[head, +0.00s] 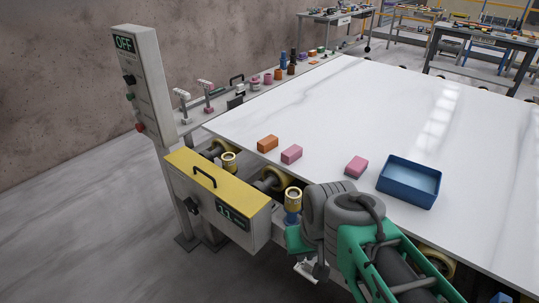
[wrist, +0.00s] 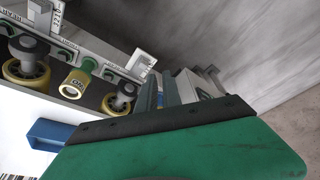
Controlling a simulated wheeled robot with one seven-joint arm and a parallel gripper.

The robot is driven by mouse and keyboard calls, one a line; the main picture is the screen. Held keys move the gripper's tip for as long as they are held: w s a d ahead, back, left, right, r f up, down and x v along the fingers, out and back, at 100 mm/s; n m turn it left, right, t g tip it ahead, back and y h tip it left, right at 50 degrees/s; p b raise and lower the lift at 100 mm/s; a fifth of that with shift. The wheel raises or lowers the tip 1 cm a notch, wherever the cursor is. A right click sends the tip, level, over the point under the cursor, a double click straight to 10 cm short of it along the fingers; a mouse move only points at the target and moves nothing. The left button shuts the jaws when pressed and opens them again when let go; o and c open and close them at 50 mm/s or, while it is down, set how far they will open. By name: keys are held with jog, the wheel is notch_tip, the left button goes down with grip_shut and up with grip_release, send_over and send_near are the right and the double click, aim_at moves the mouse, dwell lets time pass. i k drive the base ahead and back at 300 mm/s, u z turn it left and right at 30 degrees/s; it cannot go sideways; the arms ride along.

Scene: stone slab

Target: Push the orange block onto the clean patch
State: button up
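The orange block (head: 268,143) lies on the white stone slab (head: 330,110), close to its near left edge. A pink block (head: 291,154) lies just right of it, with a small gap between them. I cannot make out a separately marked clean patch on the slab. My arm is at the bottom right of the head view, in front of the slab's near edge and well away from the orange block. In the wrist view a large green part with a dark edge fills the lower right, and no block shows.
A second pink block (head: 357,167) and a blue open tray (head: 403,194) stand on the slab to the right. A yellow-topped machine box (head: 212,183) and rollers (head: 272,180) line the near edge. A control post (head: 150,90) stands left. The slab's middle is clear.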

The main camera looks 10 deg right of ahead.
aim_at(264, 146)
jog(key=z, duration=0.05)
jog(key=i, duration=1.25)
jog(key=u, duration=1.85)
